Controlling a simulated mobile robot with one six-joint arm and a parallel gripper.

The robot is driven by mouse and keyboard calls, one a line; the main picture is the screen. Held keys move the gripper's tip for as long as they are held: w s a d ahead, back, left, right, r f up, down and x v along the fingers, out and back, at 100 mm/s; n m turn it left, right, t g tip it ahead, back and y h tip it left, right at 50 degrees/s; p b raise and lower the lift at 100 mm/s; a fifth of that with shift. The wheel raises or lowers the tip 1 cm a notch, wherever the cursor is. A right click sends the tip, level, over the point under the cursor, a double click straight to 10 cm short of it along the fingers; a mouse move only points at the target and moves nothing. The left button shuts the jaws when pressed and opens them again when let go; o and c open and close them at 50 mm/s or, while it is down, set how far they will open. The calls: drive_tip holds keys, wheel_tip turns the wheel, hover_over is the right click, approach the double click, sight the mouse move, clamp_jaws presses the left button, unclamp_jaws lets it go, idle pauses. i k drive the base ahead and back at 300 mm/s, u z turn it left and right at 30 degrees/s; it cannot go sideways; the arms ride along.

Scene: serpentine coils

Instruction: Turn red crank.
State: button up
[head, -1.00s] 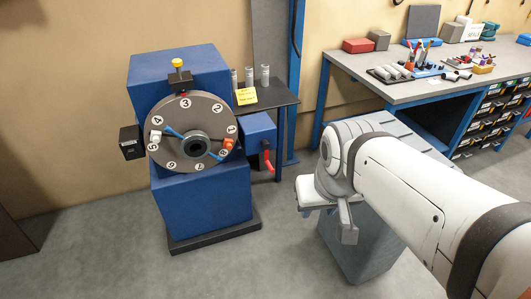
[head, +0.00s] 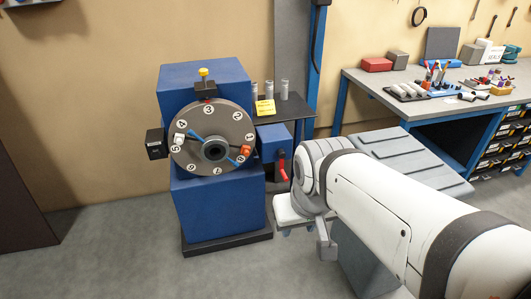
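The red crank (head: 281,165) sticks out from a small blue box (head: 272,143) on the right side of a blue machine (head: 217,205). Its handle hangs downward. My gripper (head: 308,238) is at the end of my white arm, to the right of the machine and lower in the picture than the crank. It appears apart from the crank. One grey finger hangs down clearly; the other is not clear, so the opening between them cannot be told. I see nothing held in it.
A round numbered dial (head: 205,118) with a white knob (head: 180,126) and an orange knob (head: 245,150) faces forward on the machine. A dark shelf (head: 297,107) with cylinders stands behind. A workbench (head: 390,122) is at right. Floor at front left is clear.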

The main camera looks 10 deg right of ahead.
sight(281, 154)
drive_tip(key=z, duration=0.05)
drive_tip(key=i, duration=1)
drive_tip(key=u, duration=0.05)
